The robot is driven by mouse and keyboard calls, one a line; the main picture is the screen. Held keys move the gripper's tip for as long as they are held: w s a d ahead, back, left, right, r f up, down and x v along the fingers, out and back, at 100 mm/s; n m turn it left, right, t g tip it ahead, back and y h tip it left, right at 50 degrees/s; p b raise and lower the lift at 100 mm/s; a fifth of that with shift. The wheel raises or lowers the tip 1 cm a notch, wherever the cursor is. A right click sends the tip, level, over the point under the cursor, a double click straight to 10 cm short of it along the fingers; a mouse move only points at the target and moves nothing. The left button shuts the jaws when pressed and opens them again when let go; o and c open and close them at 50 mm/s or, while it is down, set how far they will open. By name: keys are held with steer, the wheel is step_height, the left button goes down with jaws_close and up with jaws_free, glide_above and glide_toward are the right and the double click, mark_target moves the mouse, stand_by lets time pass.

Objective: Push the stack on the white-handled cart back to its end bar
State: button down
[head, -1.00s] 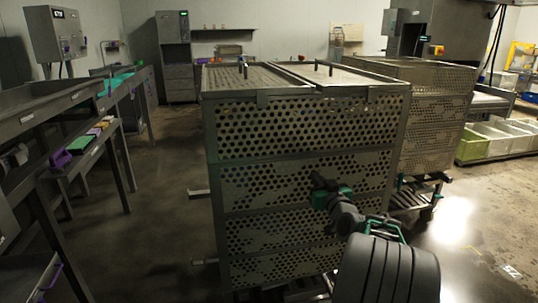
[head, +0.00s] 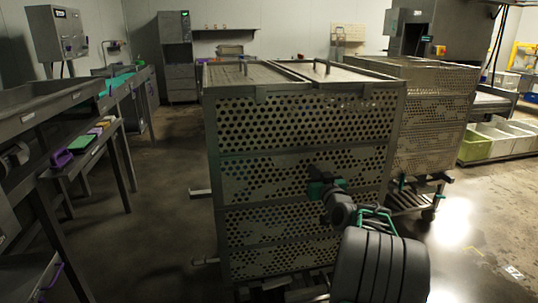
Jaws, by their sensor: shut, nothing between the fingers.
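The nearest stack (head: 295,145) is several perforated metal crates high with a lidded top, standing upright in the middle of the head view. It rests on a low metal cart (head: 290,290), whose frame shows only at the bottom edge. No white handle or end bar can be made out; the stack hides the cart's far end. My gripper (head: 314,188) is shut and empty, in front of the stack's near face, right of its middle and about mid-height. It looks against or very close to the face; contact cannot be told for sure.
A second perforated stack (head: 435,115) on a wheeled cart with green parts (head: 425,185) stands close behind on the right. A long metal bench (head: 70,120) runs along the left. Pale bins (head: 500,140) stand at far right. Floor is open left of the stack.

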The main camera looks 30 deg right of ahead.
steer(key=shift+w+d+r, duration=0.15)
steer(key=shift+d+r, duration=0.05)
steer(key=b+v, duration=0.6)
steer(key=shift+s+a+f, duration=0.15)
steer(key=shift+s+f, duration=0.1)
steer(key=shift+s, duration=0.05)
stand_by(0.7)
